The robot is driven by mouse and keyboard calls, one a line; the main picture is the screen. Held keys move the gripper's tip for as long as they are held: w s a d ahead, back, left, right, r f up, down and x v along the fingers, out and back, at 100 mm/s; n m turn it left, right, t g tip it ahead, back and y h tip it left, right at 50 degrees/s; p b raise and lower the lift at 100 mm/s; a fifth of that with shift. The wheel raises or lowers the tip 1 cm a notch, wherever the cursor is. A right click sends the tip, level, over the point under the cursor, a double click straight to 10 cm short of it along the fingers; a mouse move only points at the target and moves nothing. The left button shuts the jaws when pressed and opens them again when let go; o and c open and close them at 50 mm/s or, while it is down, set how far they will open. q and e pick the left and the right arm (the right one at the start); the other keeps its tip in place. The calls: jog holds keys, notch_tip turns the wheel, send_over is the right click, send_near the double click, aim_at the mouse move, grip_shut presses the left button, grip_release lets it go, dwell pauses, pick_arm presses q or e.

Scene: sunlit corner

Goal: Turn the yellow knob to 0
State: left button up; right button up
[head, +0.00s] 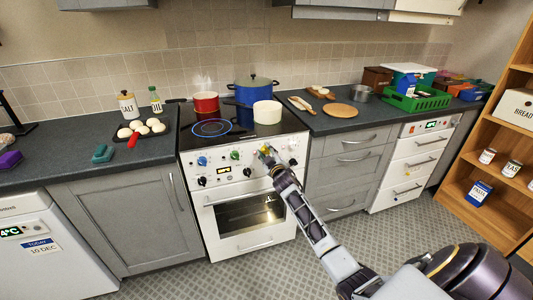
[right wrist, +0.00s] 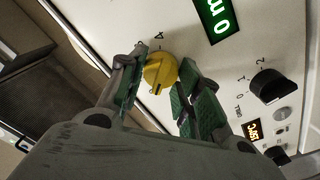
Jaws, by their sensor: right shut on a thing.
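The yellow knob (right wrist: 160,73) is on the white front panel of the cooker (head: 240,225). In the right wrist view it sits between the green-padded fingers of my right gripper (right wrist: 163,85), which is shut on it. A dark mark shows on the knob's near side, and a printed 4 is beside its top edge. The other numbers around it are hidden by the fingers. In the head view my right gripper (head: 269,160) reaches the panel and covers most of the knob. My left gripper is not in view.
A black knob (right wrist: 270,86) and a lit green display (right wrist: 218,16) are near the fingers. Blue (head: 202,161) and green (head: 234,155) knobs sit to the left. A red pot (head: 206,106), blue pot (head: 250,92) and white pot (head: 267,112) stand on the hob, beside a glowing ring (head: 212,128).

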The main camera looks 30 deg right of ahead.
aim_at(266, 152)
jog(key=o, duration=1)
jog(key=shift+v, duration=6.05)
jog(key=shift+f, duration=0.1)
